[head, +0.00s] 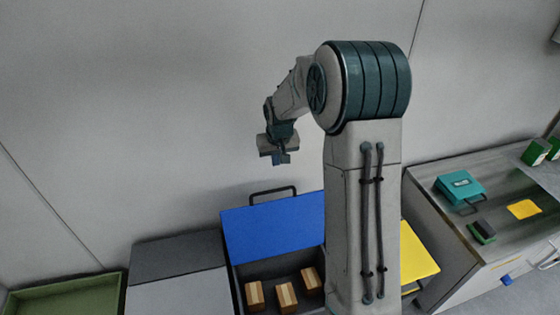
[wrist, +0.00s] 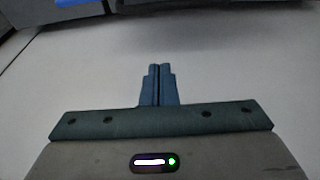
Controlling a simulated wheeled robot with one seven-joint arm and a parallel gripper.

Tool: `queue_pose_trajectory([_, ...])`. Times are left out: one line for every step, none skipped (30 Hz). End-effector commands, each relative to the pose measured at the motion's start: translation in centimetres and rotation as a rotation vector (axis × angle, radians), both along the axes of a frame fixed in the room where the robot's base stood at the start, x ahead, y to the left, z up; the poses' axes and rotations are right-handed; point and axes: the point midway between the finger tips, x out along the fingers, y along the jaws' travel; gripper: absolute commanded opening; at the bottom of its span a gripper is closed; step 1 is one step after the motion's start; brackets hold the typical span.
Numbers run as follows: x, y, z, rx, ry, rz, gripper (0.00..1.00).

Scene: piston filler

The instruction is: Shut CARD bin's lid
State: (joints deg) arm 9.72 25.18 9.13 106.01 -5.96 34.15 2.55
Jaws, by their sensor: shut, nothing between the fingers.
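A bin with a blue lid (head: 275,228) stands below my arm in the head view. Its lid is raised and leans back toward the wall, with a dark handle (head: 272,194) at its upper edge. Several cardboard boxes (head: 286,295) lie inside it. No CARD label is readable. My gripper (head: 281,160) is up in the air above the blue lid, well apart from it. In the wrist view its two blue fingers (wrist: 160,68) are together and empty. My arm hides the right part of the blue-lidded bin.
A grey-lidded bin (head: 178,280) stands to its left, and a green tray (head: 68,297) further left. A yellow lid (head: 418,262) shows right of my arm. A counter (head: 440,178) at right carries a teal case (head: 460,187). The wall is behind.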

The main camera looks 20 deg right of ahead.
Motion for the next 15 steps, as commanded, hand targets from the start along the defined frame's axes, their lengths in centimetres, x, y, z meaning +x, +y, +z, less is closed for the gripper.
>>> queue_pose_trajectory([0.1,0.3,-1.1,0.001,0.005,0.005,0.0])
queue_pose_trajectory([0.3,0.4,-1.6,0.001,0.006,0.007,0.0])
queue_pose_trajectory([0.5,0.4,-2.4,0.001,0.005,0.008,0.0])
queue_pose_trajectory([0.7,0.5,-3.0,0.001,0.006,0.009,0.0])
queue_pose_trajectory([0.8,0.5,-3.7,0.001,0.006,0.009,0.0])
queue_pose_trajectory([1.0,0.5,-4.4,0.001,0.006,0.008,0.0])
queue_pose_trajectory([1.2,0.5,-5.1,0.001,0.007,0.008,0.0])
queue_pose_trajectory([1.4,0.4,-5.6,0.001,0.005,0.008,0.0])
queue_pose_trajectory([1.5,0.4,-6.4,0.0,0.006,0.006,0.0])
queue_pose_trajectory([1.7,0.3,-7.0,0.0,0.005,0.006,0.0])
queue_pose_trajectory([1.9,0.3,-7.5,-0.001,0.005,0.006,0.0])
queue_pose_trajectory([2.1,0.3,-8.2,0.0,0.005,0.005,0.0])
queue_pose_trajectory([1.8,0.2,-8.2,-0.001,0.002,0.004,0.0])
queue_pose_trajectory([1.2,0.2,-7.9,-0.001,0.001,0.004,0.0])
queue_pose_trajectory([0.6,0.2,-7.8,-0.001,0.002,0.003,0.0])
